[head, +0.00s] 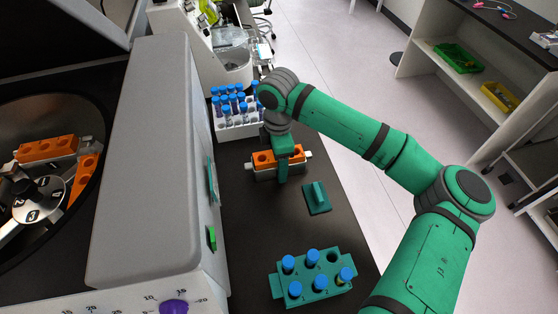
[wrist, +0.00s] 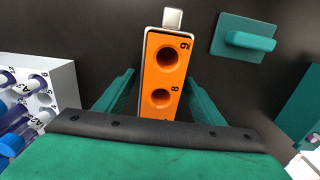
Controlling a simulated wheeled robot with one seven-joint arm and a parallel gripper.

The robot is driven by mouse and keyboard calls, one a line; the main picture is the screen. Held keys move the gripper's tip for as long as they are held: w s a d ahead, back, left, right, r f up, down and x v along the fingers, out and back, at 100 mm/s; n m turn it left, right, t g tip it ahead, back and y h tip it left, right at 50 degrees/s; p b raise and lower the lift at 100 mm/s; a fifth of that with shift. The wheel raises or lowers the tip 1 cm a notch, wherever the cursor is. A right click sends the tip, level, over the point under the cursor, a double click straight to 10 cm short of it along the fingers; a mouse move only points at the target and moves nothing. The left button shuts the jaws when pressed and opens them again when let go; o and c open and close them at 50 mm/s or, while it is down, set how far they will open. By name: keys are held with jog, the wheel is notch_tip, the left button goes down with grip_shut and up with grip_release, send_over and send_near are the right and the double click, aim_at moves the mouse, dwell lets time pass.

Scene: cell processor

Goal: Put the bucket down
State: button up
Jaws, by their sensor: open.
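The bucket (head: 263,158), a pale holder with an orange insert and metal end pins, appears to stand upright on the dark bench. In the wrist view, the bucket (wrist: 165,75) shows two empty holes, numbered 9 and 8; its near end is hidden by my gripper. My gripper (head: 283,168) is over the bucket, pointing down. In the wrist view, my gripper (wrist: 158,90) is open, with one green finger on each side of the bucket and dark gaps showing between fingers and bucket.
A white rack (head: 236,130) of blue-capped tubes is behind the bucket. A teal handled plate (head: 317,197) lies to the right, and a teal tube rack (head: 312,284) stands in front. The centrifuge (head: 150,160), holding orange-insert buckets, is at left. Bare bench lies between plate and teal rack.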

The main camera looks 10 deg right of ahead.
notch_tip(320, 180, up, 12)
jog(key=shift+r, duration=0.15)
dwell(0.4)
dwell(0.4)
